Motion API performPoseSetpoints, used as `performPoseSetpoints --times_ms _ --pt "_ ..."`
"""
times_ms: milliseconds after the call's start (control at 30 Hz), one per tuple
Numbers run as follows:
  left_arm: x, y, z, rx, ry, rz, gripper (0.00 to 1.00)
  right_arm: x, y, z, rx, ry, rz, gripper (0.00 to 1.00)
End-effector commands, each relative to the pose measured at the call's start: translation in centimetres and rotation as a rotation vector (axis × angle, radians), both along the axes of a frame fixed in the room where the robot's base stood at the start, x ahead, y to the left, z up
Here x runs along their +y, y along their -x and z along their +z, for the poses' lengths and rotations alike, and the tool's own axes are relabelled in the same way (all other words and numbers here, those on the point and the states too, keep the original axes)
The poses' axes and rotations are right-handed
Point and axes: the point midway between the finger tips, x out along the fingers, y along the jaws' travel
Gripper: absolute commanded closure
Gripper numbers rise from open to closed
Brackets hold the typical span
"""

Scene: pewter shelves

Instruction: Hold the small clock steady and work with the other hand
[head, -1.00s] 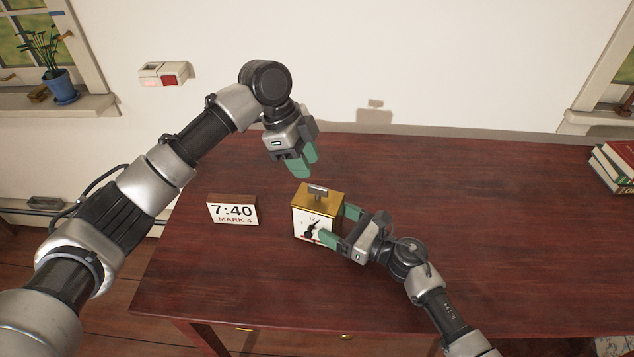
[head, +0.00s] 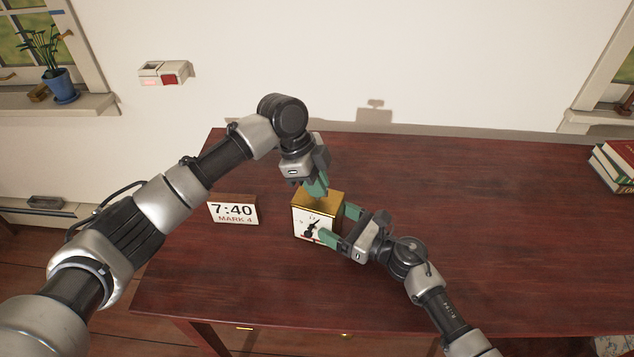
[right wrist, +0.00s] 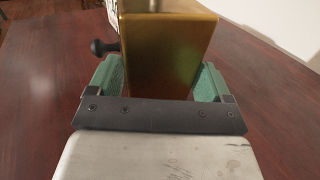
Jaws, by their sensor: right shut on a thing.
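The small clock (head: 307,224) is a gold box with a white face and dark hands, standing upright on the dark red table. My right gripper (head: 341,224) is shut on it from the right, one green finger on each side. My left gripper (head: 316,188) points down at the clock's top. It hides the grey piece on top, and I cannot tell whether its fingers touch or are closed.
A sign reading 7:40 MARK 4 (head: 233,210) stands left of the clock. Books (head: 612,166) lie at the table's far right. A white wall box with a red part (head: 165,73) is on the wall. The table (head: 480,220) is clear to the right.

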Motion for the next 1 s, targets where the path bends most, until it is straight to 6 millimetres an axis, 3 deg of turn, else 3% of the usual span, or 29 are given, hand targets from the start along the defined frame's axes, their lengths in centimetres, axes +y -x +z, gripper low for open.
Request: performPoseSetpoints --times_ms 167,433,700,733,900,1000 --pt "-0.05 0.06 0.00 0.003 0.000 -0.009 1.00 -0.10 -0.13 0.04 0.001 -0.002 -0.005 0.50" --pt "-0.09 0.03 0.02 0.004 0.000 -0.167 1.00 -0.13 -0.16 0.05 0.001 -0.002 -0.007 0.50" --pt "-0.08 0.07 0.03 0.005 -0.001 -0.179 1.00 -0.17 -0.20 0.06 0.001 -0.002 -0.008 0.50" --pt "-0.08 0.07 0.03 0.005 0.000 -0.179 0.90 -0.17 -0.20 0.06 0.001 -0.002 -0.008 0.50" --pt "-0.08 0.05 0.02 0.004 0.000 -0.178 0.66 -0.14 -0.18 0.07 0.001 -0.002 -0.007 0.50" --pt "-0.07 0.04 0.01 0.003 0.000 -0.178 0.66 -0.11 -0.15 0.07 0.001 -0.002 -0.006 0.50"
